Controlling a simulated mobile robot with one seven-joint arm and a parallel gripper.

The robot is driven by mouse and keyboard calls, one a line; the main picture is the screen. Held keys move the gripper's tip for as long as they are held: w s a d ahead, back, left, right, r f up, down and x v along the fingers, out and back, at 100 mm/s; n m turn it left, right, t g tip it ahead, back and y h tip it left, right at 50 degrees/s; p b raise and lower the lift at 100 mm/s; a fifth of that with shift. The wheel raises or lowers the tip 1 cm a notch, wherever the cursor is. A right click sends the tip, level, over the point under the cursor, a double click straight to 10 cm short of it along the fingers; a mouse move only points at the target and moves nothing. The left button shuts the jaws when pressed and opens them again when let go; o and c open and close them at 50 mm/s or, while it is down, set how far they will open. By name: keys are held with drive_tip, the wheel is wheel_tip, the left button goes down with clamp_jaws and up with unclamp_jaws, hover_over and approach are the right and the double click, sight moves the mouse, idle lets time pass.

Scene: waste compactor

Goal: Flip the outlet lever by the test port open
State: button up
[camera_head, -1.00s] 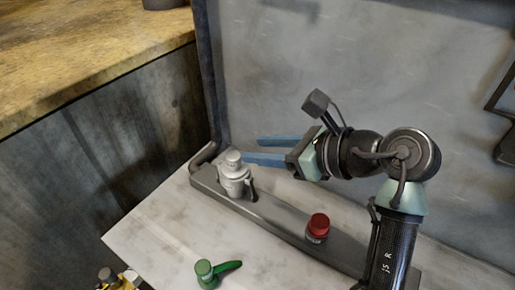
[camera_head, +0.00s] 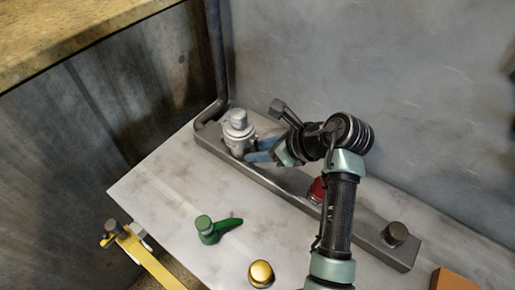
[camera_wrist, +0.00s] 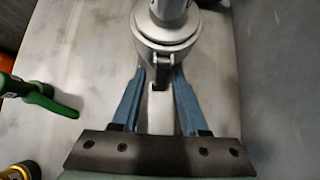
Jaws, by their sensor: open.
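A silver cylindrical fitting (camera_head: 238,128) stands upright at the left end of the grey manifold bar (camera_head: 285,190). It fills the top of the wrist view (camera_wrist: 168,35), and a small hinged lug (camera_wrist: 161,65) on its near side lies between my fingertips. This looks like the lever's pivot; the lever's full length is not clear. My gripper (camera_head: 258,150) is open, its two blue fingers reaching the fitting from the right. In the wrist view the fingertips (camera_wrist: 156,75) are on either side of the lug; I cannot tell whether they touch the fitting.
A red knob (camera_head: 316,190) is partly behind my arm. A green lever (camera_head: 220,228), a gold knob (camera_head: 261,273) and a yellow handle (camera_head: 145,255) are nearer. A dark knob (camera_head: 396,234) is on the bar's right end. A grey wall (camera_head: 390,80) stands close behind.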

drive_tip(key=shift+w+a+f, duration=0.2)
drive_tip(key=shift+a+f, duration=0.15)
drive_tip(key=shift+f, duration=0.1)
clamp_jaws()
